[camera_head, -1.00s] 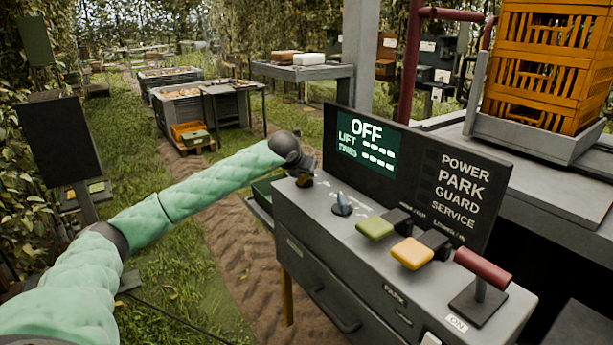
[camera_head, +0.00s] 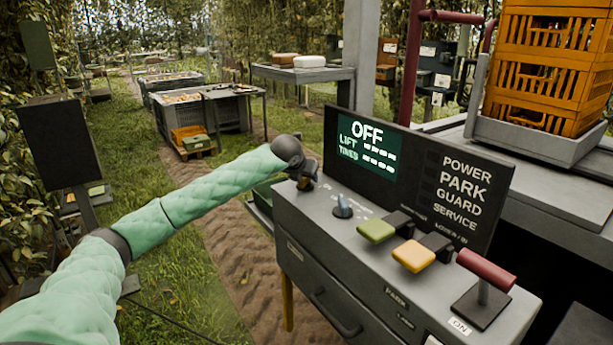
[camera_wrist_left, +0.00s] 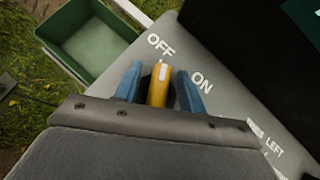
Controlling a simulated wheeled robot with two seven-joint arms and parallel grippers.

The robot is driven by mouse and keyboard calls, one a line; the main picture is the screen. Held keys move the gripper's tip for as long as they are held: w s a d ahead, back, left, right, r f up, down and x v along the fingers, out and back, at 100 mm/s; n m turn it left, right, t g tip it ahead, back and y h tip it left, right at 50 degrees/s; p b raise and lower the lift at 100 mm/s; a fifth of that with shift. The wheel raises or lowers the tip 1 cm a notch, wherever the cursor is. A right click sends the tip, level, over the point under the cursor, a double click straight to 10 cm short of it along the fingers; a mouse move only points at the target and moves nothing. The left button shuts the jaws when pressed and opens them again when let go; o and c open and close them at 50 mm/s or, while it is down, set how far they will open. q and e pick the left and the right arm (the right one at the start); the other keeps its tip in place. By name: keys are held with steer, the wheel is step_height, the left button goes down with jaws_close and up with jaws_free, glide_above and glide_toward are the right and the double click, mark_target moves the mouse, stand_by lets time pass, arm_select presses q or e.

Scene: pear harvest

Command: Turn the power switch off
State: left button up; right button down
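The power switch, a yellow knob (camera_wrist_left: 158,88) with a white mark, shows in the left wrist view. Its mark points to the printed OFF label (camera_wrist_left: 160,44), and ON is printed to its right. My left gripper (camera_wrist_left: 160,84) has its two blue fingers on either side of the knob, with a dark gap at the right finger. In the head view my left gripper (camera_head: 304,176) is at the far left corner of the grey console (camera_head: 330,255), and hides the knob there. The display (camera_head: 367,143) reads OFF in large letters. My right gripper is in neither view.
A blue knob (camera_head: 342,207), a green lever (camera_head: 376,231), a yellow lever (camera_head: 412,256) and a red-handled lever (camera_head: 486,270) stand along the console. A green bin (camera_wrist_left: 88,42) is beside it. Orange crates (camera_head: 545,65) stand at the right.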

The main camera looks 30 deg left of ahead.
arm_select(q)
steer(key=shift+r, duration=0.1)
steer(key=shift+s+r+b, duration=0.3)
steer(key=shift+s+r, duration=0.05)
steer(key=shift+s, duration=0.05)
steer(key=b+v, duration=0.1)
steer(key=v, duration=0.4)
steer(key=shift+b+v, duration=0.35)
steer(key=shift+v, duration=0.45)
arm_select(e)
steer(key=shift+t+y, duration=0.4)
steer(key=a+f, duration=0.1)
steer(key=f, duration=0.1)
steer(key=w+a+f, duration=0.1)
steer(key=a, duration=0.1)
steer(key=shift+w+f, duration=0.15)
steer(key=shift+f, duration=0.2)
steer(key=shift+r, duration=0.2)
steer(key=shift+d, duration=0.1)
